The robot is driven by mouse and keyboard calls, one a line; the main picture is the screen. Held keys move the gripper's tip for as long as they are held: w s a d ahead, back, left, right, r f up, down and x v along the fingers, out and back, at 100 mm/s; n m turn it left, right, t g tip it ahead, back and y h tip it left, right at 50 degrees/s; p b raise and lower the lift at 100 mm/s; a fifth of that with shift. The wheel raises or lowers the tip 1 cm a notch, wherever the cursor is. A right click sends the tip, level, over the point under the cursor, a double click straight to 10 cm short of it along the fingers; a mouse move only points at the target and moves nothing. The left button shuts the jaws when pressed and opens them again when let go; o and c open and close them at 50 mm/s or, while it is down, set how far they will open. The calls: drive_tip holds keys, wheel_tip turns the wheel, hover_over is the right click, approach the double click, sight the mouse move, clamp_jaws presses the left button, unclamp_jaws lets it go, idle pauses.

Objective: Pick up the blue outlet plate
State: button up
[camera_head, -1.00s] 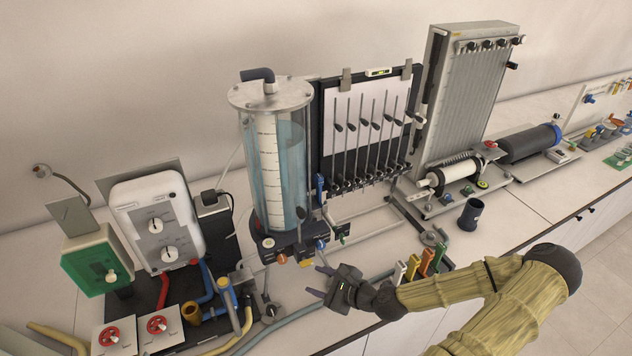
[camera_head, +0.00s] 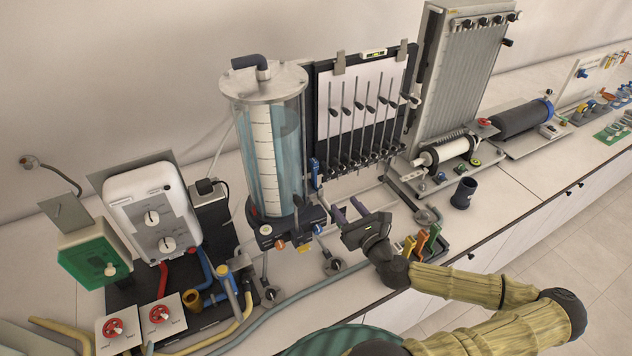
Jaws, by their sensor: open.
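A small blue piece (camera_head: 316,229) shows at the right front of the dark base (camera_head: 290,229) under the tall water tank (camera_head: 272,150). It is too small to be sure that it is the blue outlet plate. An orange piece (camera_head: 280,244) sits on the same base, to its left. My gripper (camera_head: 346,208) is open, its two fingers pointing up and left, just right of the base and in front of the tube board (camera_head: 362,100). Nothing shows between its fingers. The gripper hides part of the bench and rails behind it.
A rack of coloured handles (camera_head: 424,245) stands right of my gripper, close to my arm. A dark cup (camera_head: 463,193) is farther right. A grey hose (camera_head: 300,300) runs along the bench front.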

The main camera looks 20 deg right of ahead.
drive_tip(key=b, duration=0.9)
approach(317, 169)
drive_tip(key=w, duration=0.4)
drive_tip(key=shift+w+a+r, duration=0.1)
drive_tip(key=shift+w+a, duration=0.05)
drive_tip(key=shift+w, duration=0.2)
